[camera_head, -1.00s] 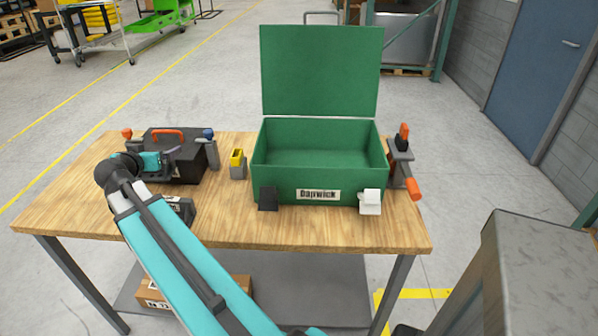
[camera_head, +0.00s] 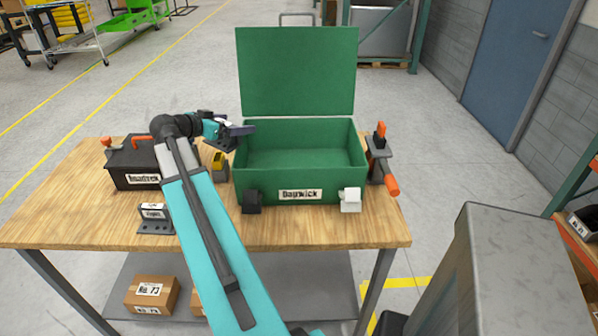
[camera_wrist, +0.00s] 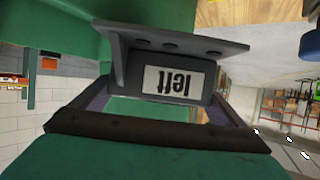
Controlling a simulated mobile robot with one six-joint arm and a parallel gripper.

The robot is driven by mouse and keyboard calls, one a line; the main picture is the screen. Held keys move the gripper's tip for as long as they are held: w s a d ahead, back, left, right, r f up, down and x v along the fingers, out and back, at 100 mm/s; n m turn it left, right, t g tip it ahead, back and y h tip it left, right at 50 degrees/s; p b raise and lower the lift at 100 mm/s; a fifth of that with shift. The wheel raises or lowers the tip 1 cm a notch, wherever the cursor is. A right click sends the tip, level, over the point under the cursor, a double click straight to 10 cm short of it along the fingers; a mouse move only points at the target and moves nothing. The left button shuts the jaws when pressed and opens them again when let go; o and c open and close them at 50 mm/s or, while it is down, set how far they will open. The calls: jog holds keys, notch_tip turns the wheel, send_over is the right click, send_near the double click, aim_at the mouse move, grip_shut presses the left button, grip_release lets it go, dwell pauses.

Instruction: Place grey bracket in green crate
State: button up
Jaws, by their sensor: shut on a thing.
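The green crate (camera_head: 300,188) stands on the wooden table with its lid (camera_head: 297,70) raised at the back. Its inside looks empty in the head view. My gripper (camera_head: 232,132) is at the crate's left rear rim, its end reaching over the rim. In the wrist view my gripper (camera_wrist: 160,100) is shut on a grey bracket (camera_wrist: 118,60) that has a flat plate with holes and a white label reading "left", upside down in the picture. Green surfaces show behind and below it. The bracket is hard to make out in the head view.
Another dark bracket (camera_head: 155,226) with a label lies on the table at left. A black toolbox (camera_head: 135,165), a yellow-topped item (camera_head: 219,165) and an orange-handled clamp (camera_head: 378,165) flank the crate. A dark item (camera_head: 252,202) and a white item (camera_head: 349,200) are at its front.

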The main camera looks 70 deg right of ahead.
jog(key=s+d+r+m+g+y+p, duration=0.15)
jog(key=s+d, duration=0.25)
jog(key=s, duration=0.6)
jog(key=s+d+m+g+y+p, duration=0.1)
jog(key=s+d+m+g, duration=0.25)
jog(key=s, duration=0.55)
jog(key=s+d+r+m+g+y+p, duration=0.1)
jog(key=s+d, duration=0.3)
jog(key=s, duration=0.6)
jog(key=shift+s+d+f, duration=0.1)
jog(key=shift+s+f, duration=0.1)
jog(key=shift+f, duration=0.8)
jog(key=shift+s+f, duration=0.2)
jog(key=shift+f, duration=0.75)
jog(key=shift+f+p, duration=1.15)
jog(key=shift+f, duration=1.75)
jog(key=shift+f, duration=0.1)
jog(key=shift+f+p, duration=0.8)
jog(key=shift+f, duration=1.15)
